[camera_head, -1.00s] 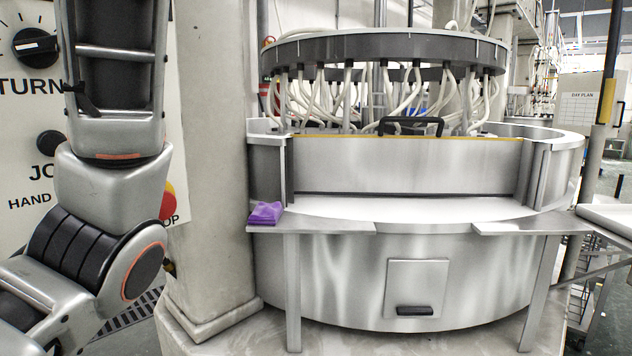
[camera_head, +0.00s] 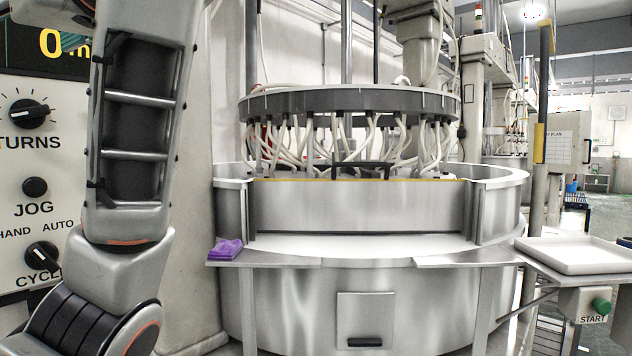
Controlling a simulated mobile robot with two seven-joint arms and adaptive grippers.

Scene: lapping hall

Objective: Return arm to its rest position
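My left arm (camera_head: 135,190) comes in at the left side of the head view, raised upright in front of the control panel. Its forearm runs up out of the top of the picture, so the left gripper is hidden from view. My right arm and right gripper do not show.
A control panel (camera_head: 35,160) with knobs stands behind my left arm. A round steel lapping machine (camera_head: 300,300) fills the middle, with a hose ring (camera_head: 350,103) above it. A purple cloth (camera_head: 226,250) lies on its left ledge. A white tray (camera_head: 575,256) and START button box (camera_head: 588,306) are at right.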

